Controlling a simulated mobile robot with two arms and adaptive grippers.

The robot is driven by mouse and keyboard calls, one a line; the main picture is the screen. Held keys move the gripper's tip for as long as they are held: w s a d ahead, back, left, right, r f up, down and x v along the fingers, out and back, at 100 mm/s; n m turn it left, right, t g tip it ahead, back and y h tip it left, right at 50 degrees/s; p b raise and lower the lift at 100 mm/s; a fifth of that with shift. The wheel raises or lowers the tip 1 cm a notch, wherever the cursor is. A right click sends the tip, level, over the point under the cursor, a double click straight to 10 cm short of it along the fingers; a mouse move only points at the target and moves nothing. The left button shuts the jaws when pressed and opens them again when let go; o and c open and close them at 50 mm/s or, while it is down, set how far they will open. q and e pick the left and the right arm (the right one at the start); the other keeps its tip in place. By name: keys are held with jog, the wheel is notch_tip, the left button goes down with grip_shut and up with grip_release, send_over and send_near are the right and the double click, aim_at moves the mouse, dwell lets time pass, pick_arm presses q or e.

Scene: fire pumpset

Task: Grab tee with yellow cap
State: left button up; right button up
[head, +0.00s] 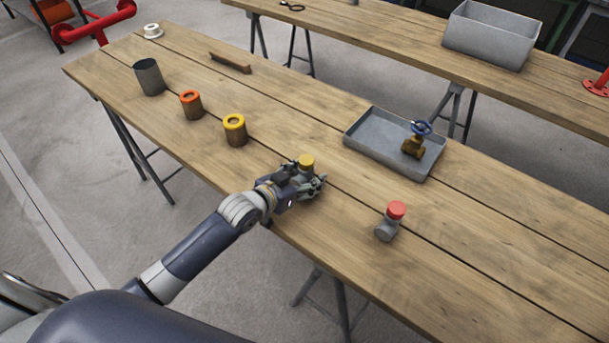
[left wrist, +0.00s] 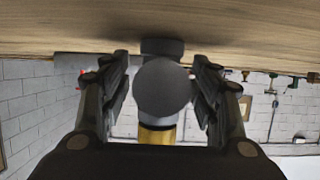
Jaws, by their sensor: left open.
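The tee with the yellow cap (head: 306,161) stands on the wooden table near its front edge. In the head view its lower part is hidden behind my left gripper (head: 308,184). In the left wrist view, which is upside down, the grey tee (left wrist: 163,88) sits between the two open fingers of my left gripper (left wrist: 163,92), with its yellow cap (left wrist: 157,135) below. Gaps show between the tee and both fingers. My right gripper is not in view.
A tee with a red cap (head: 387,222) stands to the right. A metal tray (head: 365,148) holding a brass valve with a blue handwheel (head: 416,141) lies behind.

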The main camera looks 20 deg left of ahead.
pick_arm(q)
jog(key=c, duration=1.3)
jog(key=shift+r, duration=0.1)
grip_shut()
